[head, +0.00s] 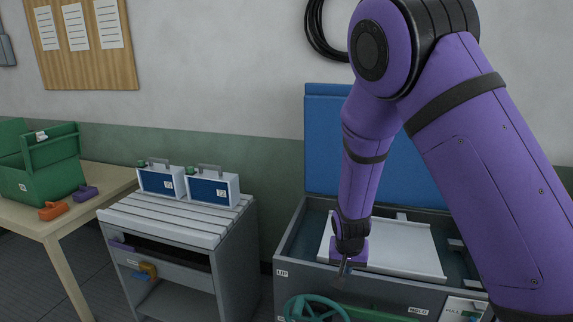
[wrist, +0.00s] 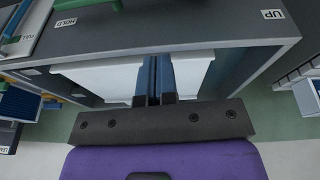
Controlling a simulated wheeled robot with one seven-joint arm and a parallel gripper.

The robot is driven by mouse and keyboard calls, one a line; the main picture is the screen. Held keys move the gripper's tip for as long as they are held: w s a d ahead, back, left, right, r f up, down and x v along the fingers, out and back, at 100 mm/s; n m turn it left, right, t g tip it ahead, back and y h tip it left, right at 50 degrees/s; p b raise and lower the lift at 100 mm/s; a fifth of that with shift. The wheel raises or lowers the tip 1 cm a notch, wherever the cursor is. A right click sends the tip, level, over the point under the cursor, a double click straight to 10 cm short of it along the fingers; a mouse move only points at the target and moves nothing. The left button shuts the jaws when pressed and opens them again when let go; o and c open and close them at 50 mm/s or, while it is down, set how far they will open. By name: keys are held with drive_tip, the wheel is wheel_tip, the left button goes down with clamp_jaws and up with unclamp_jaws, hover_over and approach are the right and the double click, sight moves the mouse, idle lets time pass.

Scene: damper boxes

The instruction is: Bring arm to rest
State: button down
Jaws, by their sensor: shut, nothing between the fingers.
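My purple arm reaches down from the upper right in the head view. My gripper (head: 345,268) hangs over the front of the grey box with the raised blue lid. In the wrist view my gripper (wrist: 154,77) shows its two blue-grey fingers closed together with nothing between them. A pale panel (head: 395,247) lies inside the box behind and below the gripper; it also shows in the wrist view (wrist: 100,76). I cannot tell whether the fingertips touch anything. Part of the box is hidden behind my arm.
The blue lid (head: 325,145) stands open against the wall. A green handwheel (head: 312,309) is on the box front. To the left, a slatted grey stand (head: 165,222) bears two blue-and-white cases (head: 213,188). A wooden table (head: 105,188) with a green crate (head: 40,180) is at far left.

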drive_tip(key=s+d+r+y, duration=0.1)
drive_tip(key=s+d+r, duration=0.15)
drive_tip(key=r, duration=0.55)
drive_tip(key=s+d+r+n+y, duration=0.1)
drive_tip(key=s+d+r, duration=0.1)
drive_tip(key=s+r, duration=0.35)
drive_tip(key=s+d+r, duration=0.1)
drive_tip(key=d+r, duration=0.1)
drive_tip(key=r, duration=0.8)
drive_tip(key=s+d+r+n+t, duration=0.1)
drive_tip(key=s+d+r, duration=0.2)
drive_tip(key=s, duration=0.7)
drive_tip(key=s+d+r+n+t, duration=0.1)
drive_tip(key=s+d+r, duration=0.2)
drive_tip(key=s+r, duration=0.5)
drive_tip(key=shift+s+r+h, duration=0.2)
drive_tip(key=shift+s+h, duration=0.2)
drive_tip(key=shift+s, duration=0.75)
